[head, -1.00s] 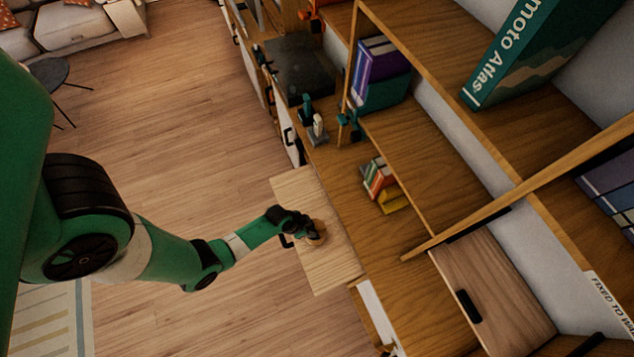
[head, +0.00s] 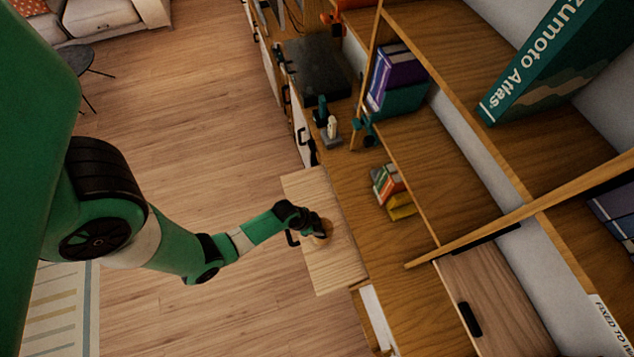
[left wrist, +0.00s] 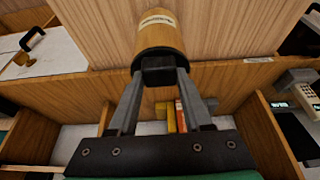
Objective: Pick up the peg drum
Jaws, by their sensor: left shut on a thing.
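The peg drum (left wrist: 158,38) is a small tan wooden cylinder with a pale label band in the left wrist view. In the head view the drum (head: 326,228) is a small round tan shape, partly hidden by my gripper, over a pale wooden panel (head: 335,272). My left gripper (head: 312,222) comes in from the left over this panel. In the left wrist view the fingers of my left gripper (left wrist: 158,72) converge at the drum's near end, shut on it. I cannot tell whether the drum touches the panel. My right gripper is not in view.
A wooden shelf unit fills the right, with a large teal atlas (head: 540,60), purple books (head: 390,75) and small coloured books (head: 388,182). A dark flat box (head: 318,65) lies farther back.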

